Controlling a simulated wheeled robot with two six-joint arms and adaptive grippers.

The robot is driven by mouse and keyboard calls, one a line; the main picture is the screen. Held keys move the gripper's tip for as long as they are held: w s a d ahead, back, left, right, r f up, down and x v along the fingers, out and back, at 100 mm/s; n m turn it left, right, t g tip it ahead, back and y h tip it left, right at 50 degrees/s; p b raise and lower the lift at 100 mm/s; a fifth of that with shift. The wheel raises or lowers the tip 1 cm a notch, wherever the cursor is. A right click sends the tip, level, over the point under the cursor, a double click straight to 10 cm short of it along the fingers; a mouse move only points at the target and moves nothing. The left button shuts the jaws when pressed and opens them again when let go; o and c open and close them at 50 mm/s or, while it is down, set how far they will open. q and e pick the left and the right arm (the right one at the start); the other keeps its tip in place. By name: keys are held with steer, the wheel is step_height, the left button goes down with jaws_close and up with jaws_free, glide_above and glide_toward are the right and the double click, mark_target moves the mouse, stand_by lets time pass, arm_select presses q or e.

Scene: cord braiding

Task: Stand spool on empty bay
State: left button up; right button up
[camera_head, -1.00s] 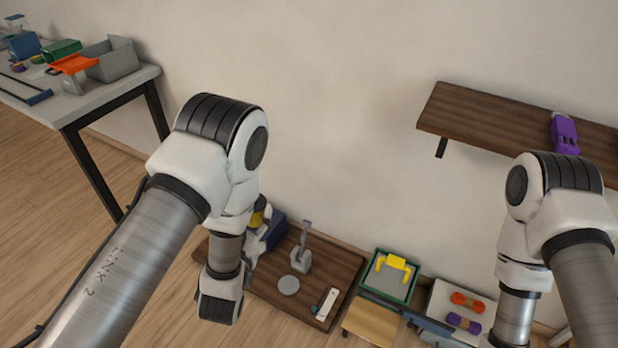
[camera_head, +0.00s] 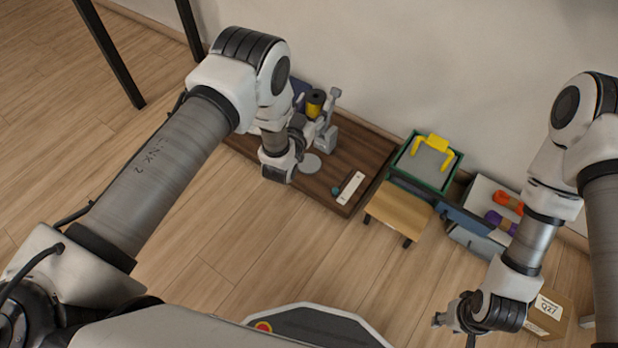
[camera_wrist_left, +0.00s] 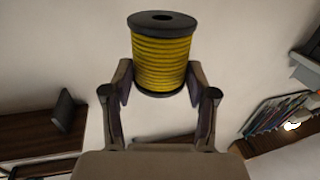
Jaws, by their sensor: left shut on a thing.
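A yellow spool (camera_head: 315,101) with black ends is in my left gripper (camera_head: 309,124), upright above the dark wooden board. In the left wrist view the spool (camera_wrist_left: 162,58) sits between the two fingers (camera_wrist_left: 161,95), which are closed on its sides. A flat grey disc (camera_head: 310,163) lies on the board, partly beside my left wrist. Orange (camera_head: 508,202) and purple (camera_head: 498,221) spools lie on their sides in a pale open tray at the right. My right gripper (camera_head: 455,327) is at the lower right, fingers apart, with nothing visible between them. I cannot tell which place is the empty bay.
A grey upright stand (camera_head: 329,128) is close beside the held spool. A dark blue object (camera_head: 299,88) is partly hidden behind my left arm. A white strip (camera_head: 350,188) lies on the board (camera_head: 372,150). A green-rimmed tray (camera_head: 447,180), a small wooden stool (camera_head: 398,209) and a cardboard box (camera_head: 549,312) stand rightward.

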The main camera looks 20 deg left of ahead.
arm_select(q)
steer(key=s+a+f+b, duration=0.1)
steer(key=s+f+b, duration=0.1)
steer(key=f+b, duration=0.8)
steer(key=s+a+f+b, duration=0.1)
steer(key=f+b, duration=1)
steer(key=f, duration=1.5)
steer(key=shift+s+f, duration=0.3)
steer(key=shift+s, duration=0.25)
